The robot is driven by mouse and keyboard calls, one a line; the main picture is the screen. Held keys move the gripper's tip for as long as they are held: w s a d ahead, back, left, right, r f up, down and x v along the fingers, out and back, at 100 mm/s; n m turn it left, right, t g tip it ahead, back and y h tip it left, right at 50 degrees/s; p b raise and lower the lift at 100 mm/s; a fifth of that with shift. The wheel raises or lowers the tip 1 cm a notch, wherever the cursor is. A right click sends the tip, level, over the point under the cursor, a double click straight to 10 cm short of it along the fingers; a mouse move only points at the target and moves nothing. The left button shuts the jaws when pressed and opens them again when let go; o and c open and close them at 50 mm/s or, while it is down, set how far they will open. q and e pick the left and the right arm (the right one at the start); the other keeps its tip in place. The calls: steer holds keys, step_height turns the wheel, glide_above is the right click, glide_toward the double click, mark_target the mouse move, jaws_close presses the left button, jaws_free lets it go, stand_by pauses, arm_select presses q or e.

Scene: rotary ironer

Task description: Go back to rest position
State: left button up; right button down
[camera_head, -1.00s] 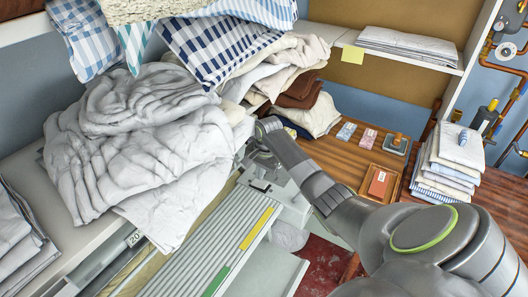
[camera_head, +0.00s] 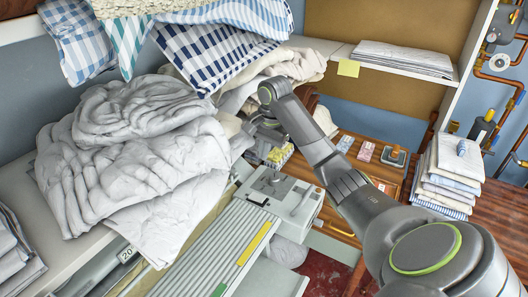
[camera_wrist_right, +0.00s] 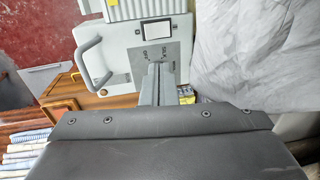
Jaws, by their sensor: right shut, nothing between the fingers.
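My right arm reaches in from the right in the head view. Its gripper (camera_head: 262,140) is beside the heaped white laundry, above and behind the ironer's grey control box (camera_head: 267,183); the fingertips are hard to make out there. In the right wrist view the gripper (camera_wrist_right: 158,68) is shut with nothing between its fingers, its tips in front of the control panel (camera_wrist_right: 118,52). The panel has a white rectangle (camera_wrist_right: 157,29) and a grey plate with lettering that the fingers partly cover. I cannot tell whether they touch it. My left gripper is not in view.
The white laundry heap (camera_head: 135,150) stands close left of the gripper. Checked cloths (camera_head: 215,50) hang above it. The ironer's slatted bed (camera_head: 205,255) lies in front. A wooden table (camera_head: 350,185) and a folded linen stack (camera_head: 455,165) are at right.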

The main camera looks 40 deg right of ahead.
stand_by(0.4)
steer(key=s+a+f+n, duration=0.3)
steer(key=s+f+n, duration=0.1)
steer(key=s+f, duration=0.45)
steer(key=s+a+f+n, duration=0.4)
steer(key=s+f, duration=0.3)
steer(key=f, duration=0.2)
steer(key=s+a+n+t+h, duration=0.25)
steer(key=s+n, duration=0.25)
steer(key=s, duration=1.5)
step_height(320, 180, down, 29)
steer(key=d+g+b, duration=0.2)
steer(key=s+a+f+b, duration=0.2)
steer(key=s+f, duration=1.2)
steer(key=f, duration=0.1)
steer(key=shift+s+f+g+y, duration=0.25)
steer(key=shift+s+g+y, duration=0.1)
steer(key=shift+g+y, duration=0.1)
